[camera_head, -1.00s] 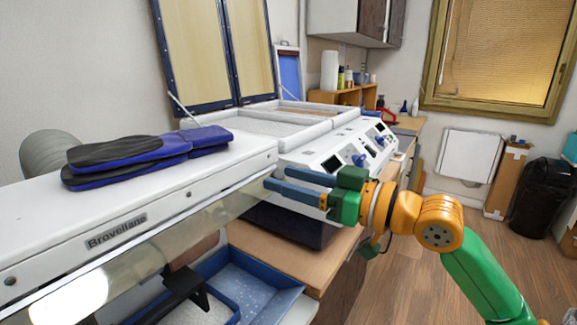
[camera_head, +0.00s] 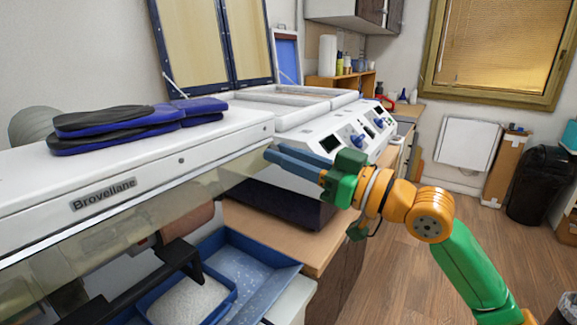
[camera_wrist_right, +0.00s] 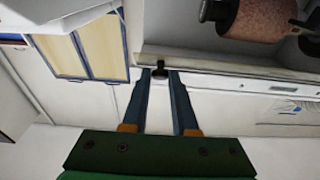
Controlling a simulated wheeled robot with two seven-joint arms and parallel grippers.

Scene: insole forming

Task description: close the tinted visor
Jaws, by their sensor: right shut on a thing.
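The tinted visor (camera_head: 150,220) is a see-through, brownish panel along the front of the white Brovellane machine (camera_head: 200,153), below its top edge. My right gripper (camera_head: 271,153) is at the visor's right end. Its blue fingers are shut on a small dark piece there. In the right wrist view, this dark piece (camera_wrist_right: 160,73) sits between the fingertips. The fingers hide part of it, and I cannot see clearly how it joins the visor. My left gripper is not in view.
Dark blue insoles (camera_head: 130,125) lie on the machine top. Below the visor are a dark bracket (camera_head: 165,270) and a blue tray (camera_head: 265,275). A white control unit (camera_head: 340,140) stands behind my gripper.

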